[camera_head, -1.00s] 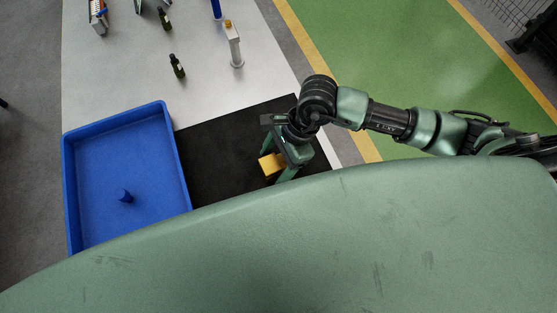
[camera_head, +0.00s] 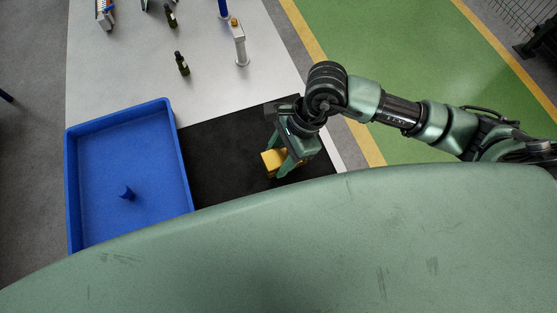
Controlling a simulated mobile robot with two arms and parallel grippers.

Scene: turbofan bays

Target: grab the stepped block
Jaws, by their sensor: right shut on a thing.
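The yellow stepped block (camera_head: 270,160) shows at the right part of the black mat (camera_head: 222,160). My right gripper (camera_head: 281,165) comes down over it from the upper right and is shut on the block, with a finger across its right part. That finger and the gripper body hide part of the block. I cannot tell whether the block touches the mat or is a little above it. My left gripper is not in view.
A blue tray (camera_head: 170,118) stands left of the mat with a small blue piece (camera_head: 127,193) inside. Dark bottles (camera_head: 181,63) and a grey post (camera_head: 240,45) stand on the white table behind. My green body covers the front.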

